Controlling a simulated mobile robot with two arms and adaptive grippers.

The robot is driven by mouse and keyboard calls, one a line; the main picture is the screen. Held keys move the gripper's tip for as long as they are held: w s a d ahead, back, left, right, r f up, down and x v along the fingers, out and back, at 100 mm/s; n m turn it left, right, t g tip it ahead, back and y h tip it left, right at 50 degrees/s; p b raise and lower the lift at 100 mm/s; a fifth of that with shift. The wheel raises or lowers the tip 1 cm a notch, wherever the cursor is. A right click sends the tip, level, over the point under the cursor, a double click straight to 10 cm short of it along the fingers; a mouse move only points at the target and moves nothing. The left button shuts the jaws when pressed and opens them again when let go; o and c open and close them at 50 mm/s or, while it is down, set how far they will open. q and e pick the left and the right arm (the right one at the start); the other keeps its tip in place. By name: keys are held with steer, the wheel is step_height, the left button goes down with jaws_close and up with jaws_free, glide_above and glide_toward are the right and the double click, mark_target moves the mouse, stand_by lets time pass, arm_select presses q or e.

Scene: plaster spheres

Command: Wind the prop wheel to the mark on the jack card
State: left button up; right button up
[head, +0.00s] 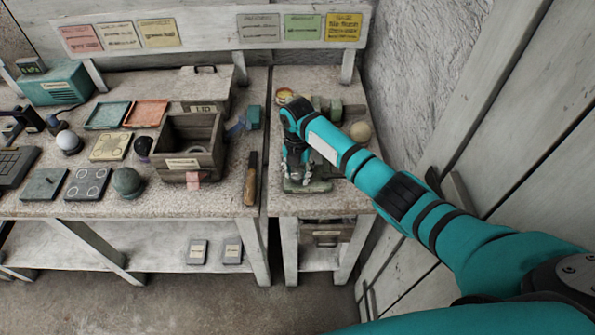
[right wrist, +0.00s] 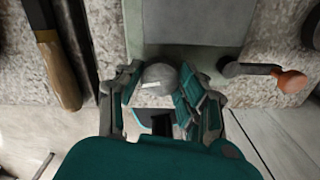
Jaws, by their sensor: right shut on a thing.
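My right gripper (head: 298,178) reaches down over the right-hand bench in the head view. In the right wrist view its fingers (right wrist: 160,100) are shut on a grey round knob-like wheel (right wrist: 158,76) with a pale mark on its face. The wheel sits at the near edge of a grey-green jack body (right wrist: 190,30). The jack's base (head: 318,186) shows beside the gripper in the head view. Yellow (head: 343,27), green (head: 302,27) and grey (head: 258,27) cards hang above; their text is too blurred to tell which is the jack card. My left gripper is not in view.
A crank with an orange handle (right wrist: 290,80) stands close right of the fingers. A wooden-handled tool (head: 251,178) lies left of the gripper on the neighbouring bench. A wooden crate (head: 190,148) stands farther left.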

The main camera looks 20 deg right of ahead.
mark_target(298, 173)
steer(key=shift+c, duration=0.2)
steer(key=shift+r+m, duration=0.1)
steer(key=shift+m, duration=0.2)
steer(key=shift+m+p, duration=0.6)
steer(key=shift+m, duration=0.3)
steer(key=shift+m+p, duration=0.65)
steer(key=shift+m, duration=1.15)
steer(key=o, duration=1.1)
steer(key=shift+o, duration=0.2)
step_height(298, 173, up, 12)
